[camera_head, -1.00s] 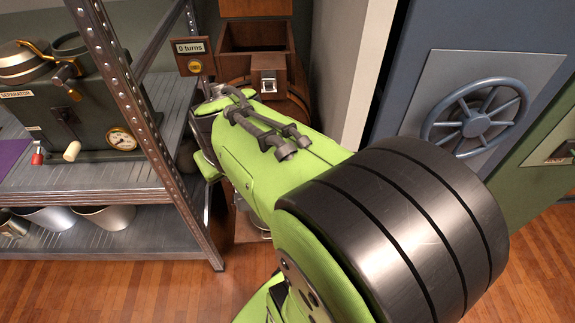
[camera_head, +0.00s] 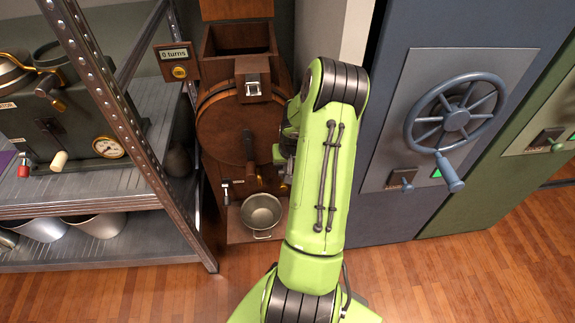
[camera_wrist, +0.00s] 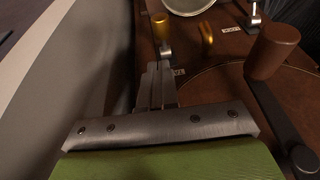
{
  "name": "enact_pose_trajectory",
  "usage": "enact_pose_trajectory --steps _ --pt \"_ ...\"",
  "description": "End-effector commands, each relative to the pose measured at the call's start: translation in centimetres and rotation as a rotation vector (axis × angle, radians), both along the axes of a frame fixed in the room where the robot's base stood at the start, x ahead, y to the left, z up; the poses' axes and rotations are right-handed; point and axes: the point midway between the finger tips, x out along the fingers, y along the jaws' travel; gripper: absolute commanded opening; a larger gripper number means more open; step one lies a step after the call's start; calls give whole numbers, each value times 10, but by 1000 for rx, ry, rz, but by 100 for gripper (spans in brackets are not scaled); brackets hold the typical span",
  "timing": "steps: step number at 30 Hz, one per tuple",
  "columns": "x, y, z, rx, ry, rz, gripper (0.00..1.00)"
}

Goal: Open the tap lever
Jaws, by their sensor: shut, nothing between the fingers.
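In the wrist view, a brass-coloured handle on a metal stem (camera_wrist: 160,27) lies just beyond my gripper (camera_wrist: 160,70). A small metal lever (camera_wrist: 253,18) is farther off; it also shows in the head view (camera_head: 226,192). Both have small labels that I cannot read, so I cannot tell which is the tap lever. My gripper is shut and empty, its tips close to the brass handle's stem; contact is unclear. My arm hides it in the head view.
A metal bowl (camera_head: 262,212) sits below the spout. The drum's crank (camera_head: 249,147) sticks out in front; its brown knob (camera_wrist: 273,52) is right of my gripper. A metal shelf (camera_head: 95,185) stands left, a blue cabinet with a handwheel (camera_head: 455,118) right. Floor in front is clear.

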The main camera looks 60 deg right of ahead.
Motion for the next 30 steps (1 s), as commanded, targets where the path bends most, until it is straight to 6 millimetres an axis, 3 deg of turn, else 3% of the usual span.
enact_pose_trajectory --steps 1,6,12,30 --pt "3 -2 -15 2 -1 0 0" --pt "12 -8 -51 2 0 -1 0" --pt "15 -5 -79 0 -1 1 0" --pt "15 -3 -85 -21 -17 1 0"
